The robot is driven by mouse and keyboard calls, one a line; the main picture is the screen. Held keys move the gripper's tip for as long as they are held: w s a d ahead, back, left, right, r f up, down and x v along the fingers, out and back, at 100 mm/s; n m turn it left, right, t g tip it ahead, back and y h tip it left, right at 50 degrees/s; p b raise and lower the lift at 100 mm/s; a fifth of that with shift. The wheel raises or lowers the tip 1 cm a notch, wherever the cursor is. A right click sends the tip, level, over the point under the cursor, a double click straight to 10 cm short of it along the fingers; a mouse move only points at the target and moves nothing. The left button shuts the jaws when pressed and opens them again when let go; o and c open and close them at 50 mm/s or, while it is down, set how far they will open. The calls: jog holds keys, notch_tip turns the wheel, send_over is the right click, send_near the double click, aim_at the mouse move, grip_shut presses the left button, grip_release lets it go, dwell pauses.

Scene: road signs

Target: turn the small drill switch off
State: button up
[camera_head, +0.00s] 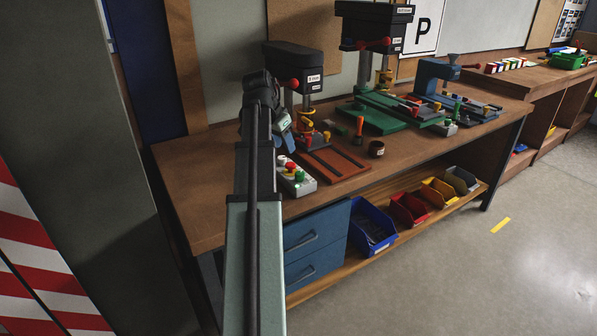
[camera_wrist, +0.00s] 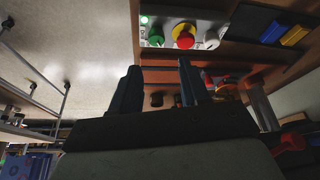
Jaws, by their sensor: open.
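The small drill (camera_head: 292,60) has a black head with a white label and stands at the left of the bench over a red-brown base (camera_head: 338,170). A pale control box (camera_head: 302,187) with red, yellow and green buttons sits at the left of that base. In the wrist view, the box shows a green button (camera_wrist: 156,36), a red button on a yellow disc (camera_wrist: 184,36), a white knob (camera_wrist: 211,40) and a small bright green spot (camera_wrist: 144,20). My gripper (camera_wrist: 157,75) is open and empty, apart from the buttons.
A larger drill (camera_head: 376,28) with a green base (camera_head: 372,120) and a blue machine (camera_head: 435,75) stand farther right. An orange-handled tool (camera_head: 360,128) and a dark cup (camera_head: 376,149) lie near the small drill's base. The bench's left front is bare.

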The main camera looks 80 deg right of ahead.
aim_at(300, 173)
jog(key=x, duration=0.9)
jog(key=s+x, duration=0.1)
jog(key=x, duration=0.3)
jog(key=shift+s+d+f, duration=0.15)
jog(key=shift+d+f, duration=0.05)
jog(key=shift+d, duration=0.1)
jog(key=shift+c, duration=0.2)
jog(key=c, duration=0.7)
jog(key=shift+m, duration=0.3)
